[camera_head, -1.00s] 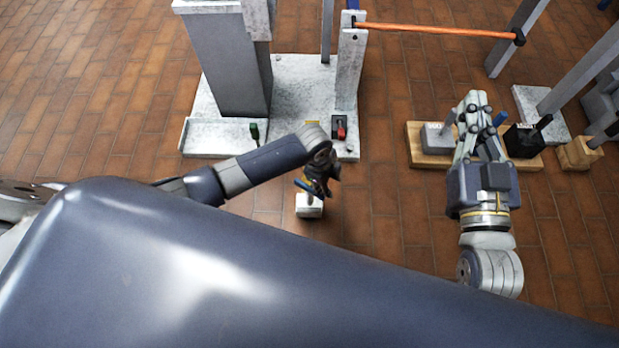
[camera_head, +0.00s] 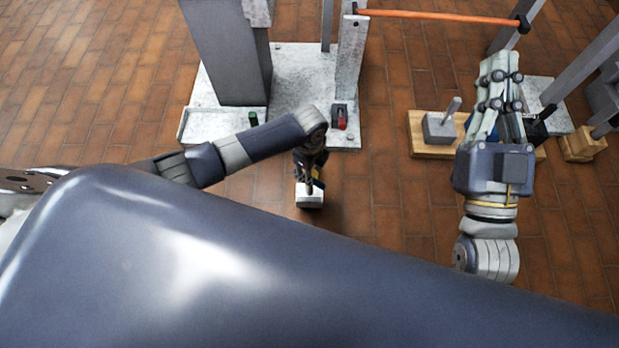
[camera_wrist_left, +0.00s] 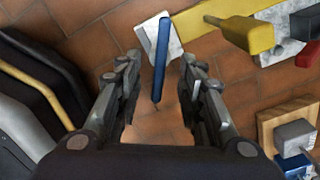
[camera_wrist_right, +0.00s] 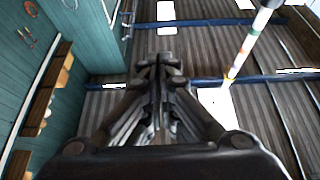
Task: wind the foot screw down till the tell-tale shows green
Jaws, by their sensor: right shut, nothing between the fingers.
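A small white block (camera_head: 309,198) stands on the floor below my left gripper (camera_head: 312,180), with a blue bar over it. In the left wrist view the blue bar (camera_wrist_left: 161,62) runs between the spread fingers of my left gripper (camera_wrist_left: 158,98), in front of the white block (camera_wrist_left: 160,40). The fingers look apart from the bar. I cannot tell which part is the foot screw. A small black unit with a red part (camera_head: 340,118) sits on the pale base plate; whether it is the tell-tale is unclear. My right gripper (camera_head: 500,60) is raised, shut and empty.
A wooden board (camera_head: 430,150) bears a grey block with a lever (camera_head: 440,126). A grey column (camera_head: 228,60) stands on the pale base plate (camera_head: 290,85), near a small green part (camera_head: 253,118). An orange bar (camera_head: 440,15) spans the back. Tiled floor lies clear between plate and board.

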